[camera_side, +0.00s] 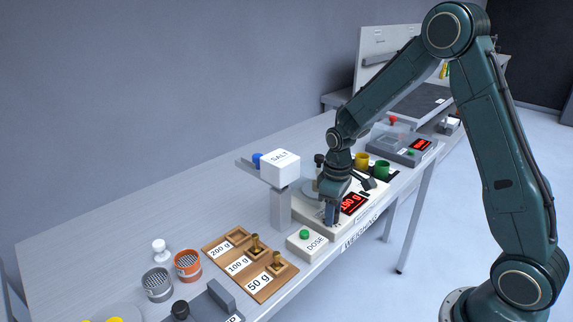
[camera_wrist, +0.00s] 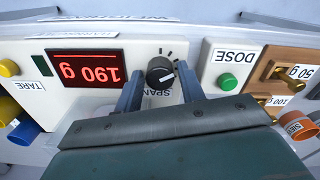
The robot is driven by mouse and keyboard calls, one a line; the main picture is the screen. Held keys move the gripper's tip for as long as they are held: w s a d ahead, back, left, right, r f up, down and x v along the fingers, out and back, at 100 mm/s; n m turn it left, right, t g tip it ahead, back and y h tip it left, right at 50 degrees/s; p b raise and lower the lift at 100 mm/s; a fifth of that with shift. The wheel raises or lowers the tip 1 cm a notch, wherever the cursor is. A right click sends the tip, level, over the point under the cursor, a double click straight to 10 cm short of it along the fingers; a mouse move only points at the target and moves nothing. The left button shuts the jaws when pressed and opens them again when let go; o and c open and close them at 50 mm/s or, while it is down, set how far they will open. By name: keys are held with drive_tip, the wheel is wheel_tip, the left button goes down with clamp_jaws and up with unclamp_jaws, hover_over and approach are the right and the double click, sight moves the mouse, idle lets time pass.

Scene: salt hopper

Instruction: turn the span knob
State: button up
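The span knob (camera_wrist: 160,73) is a round black knob with a white pointer line, set on the pale front panel of the scale with tick marks around it. The label SPAN, upside down in the wrist view, is partly hidden by a finger. My gripper (camera_wrist: 159,88) is open, with one finger on each side of the knob; I cannot tell whether they touch it. In the side view my gripper (camera_side: 330,212) is low over the scale's front, and the knob is hidden there. The red display (camera_wrist: 87,68) reads 190 g, upside down in the wrist view.
The DOSE box with its green button (camera_wrist: 227,81) is close beside the knob. A yellow TARE button (camera_wrist: 9,68) is beyond the display. The white SALT hopper (camera_side: 280,167) stands on a post near my gripper. A wooden weight tray (camera_side: 263,290) lies nearby.

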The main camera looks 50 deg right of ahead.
drive_tip(key=shift+o, duration=0.9)
wheel_tip(320, 180, up, 14)
drive_tip(key=shift+f, duration=0.1)
idle(0.4)
drive_tip(key=s+a+r+m+t, duration=0.1)
drive_tip(key=s+a+r+t, duration=0.1)
drive_tip(key=s, duration=0.9)
drive_tip(key=s+a+r+m+t, duration=0.2)
drive_tip(key=s+a+r, duration=0.3)
drive_tip(key=s, duration=0.6)
drive_tip(key=shift+a+r+t, duration=0.25)
drive_tip(key=shift+r+t, duration=0.4)
drive_tip(key=shift+t, duration=0.15)
